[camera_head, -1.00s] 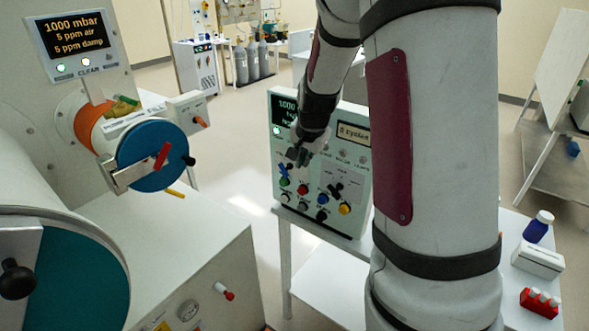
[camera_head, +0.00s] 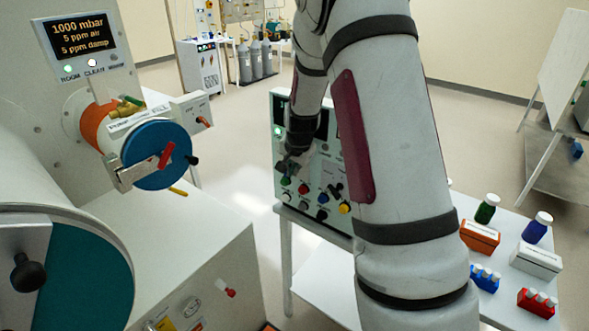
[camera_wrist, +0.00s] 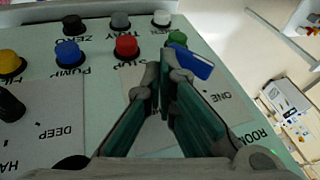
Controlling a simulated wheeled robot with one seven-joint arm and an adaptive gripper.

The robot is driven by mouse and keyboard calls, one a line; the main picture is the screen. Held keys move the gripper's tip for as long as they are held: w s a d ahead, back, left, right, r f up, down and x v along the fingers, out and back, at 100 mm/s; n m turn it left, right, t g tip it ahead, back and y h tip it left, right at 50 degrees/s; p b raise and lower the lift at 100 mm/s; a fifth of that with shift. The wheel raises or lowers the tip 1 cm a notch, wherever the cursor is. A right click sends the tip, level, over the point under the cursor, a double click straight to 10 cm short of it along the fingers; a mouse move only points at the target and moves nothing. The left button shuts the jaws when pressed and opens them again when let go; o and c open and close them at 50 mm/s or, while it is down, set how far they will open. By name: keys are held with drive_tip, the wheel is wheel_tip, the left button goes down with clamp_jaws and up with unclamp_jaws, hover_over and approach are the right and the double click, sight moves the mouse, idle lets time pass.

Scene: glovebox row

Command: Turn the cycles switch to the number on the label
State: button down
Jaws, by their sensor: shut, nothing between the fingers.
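The grey-green control panel (camera_head: 281,158) stands upright on a white table in the head view. My gripper (camera_head: 287,168) is at its left part, above the coloured buttons. In the wrist view my gripper (camera_wrist: 165,68) is shut and empty, its fingertips close beside a blue switch handle (camera_wrist: 192,62). This handle sits near the word ONE and looks like the cycles switch. I cannot tell whether the fingers touch it. Its pointer end and most marks around it are hidden. The cycles label is hidden behind my arm.
A black switch (camera_wrist: 10,104) stands by the word DEEP. Red (camera_wrist: 126,46), blue (camera_wrist: 69,52), green and other buttons line the panel close to the fingers. Bottles and an orange box (camera_head: 480,237) stand on the table at right. The blue round door (camera_head: 156,156) is at left.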

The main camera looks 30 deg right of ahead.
drive_tip(key=shift+w+f+b, duration=0.15)
drive_tip(key=shift+f+b, duration=0.4)
drive_tip(key=shift+f, duration=0.15)
drive_tip(key=shift+r, duration=0.85)
